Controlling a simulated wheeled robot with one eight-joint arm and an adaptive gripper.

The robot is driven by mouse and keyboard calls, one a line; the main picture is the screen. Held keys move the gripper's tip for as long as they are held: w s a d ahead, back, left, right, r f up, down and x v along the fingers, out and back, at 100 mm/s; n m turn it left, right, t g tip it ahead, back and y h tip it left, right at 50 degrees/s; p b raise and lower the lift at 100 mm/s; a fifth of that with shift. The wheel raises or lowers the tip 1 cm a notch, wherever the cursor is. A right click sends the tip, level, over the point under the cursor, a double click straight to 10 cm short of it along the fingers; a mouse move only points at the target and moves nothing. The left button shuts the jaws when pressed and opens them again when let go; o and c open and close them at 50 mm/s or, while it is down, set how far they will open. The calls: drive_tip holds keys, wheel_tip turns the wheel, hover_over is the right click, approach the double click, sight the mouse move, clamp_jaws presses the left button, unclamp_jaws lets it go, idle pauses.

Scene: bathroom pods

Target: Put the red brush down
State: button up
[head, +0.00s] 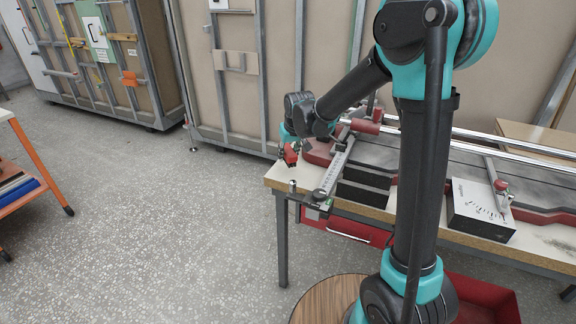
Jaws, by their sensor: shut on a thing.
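My gripper (291,143) is at the end of my arm, over the left end of the workbench (278,180). It is shut on a small red thing, which I take to be the red brush (290,156). The brush hangs just below the fingers, near the bench's left edge. It is small in view, and I cannot tell whether its underside touches the bench top. My wrist hides part of the fingers.
On the bench are a red-based machine with metal rails (480,138), a metal ruler arm (335,172), dark blocks (362,190) and a white-faced box (478,208). A round wooden top (325,300) is in front.

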sight(291, 153)
drive_tip(key=shift+f, duration=2.4)
drive_tip(key=shift+f, duration=0.1)
drive_tip(key=o, duration=1.1)
drive_tip(key=v, duration=1.2)
drive_tip(key=shift+d, duration=0.1)
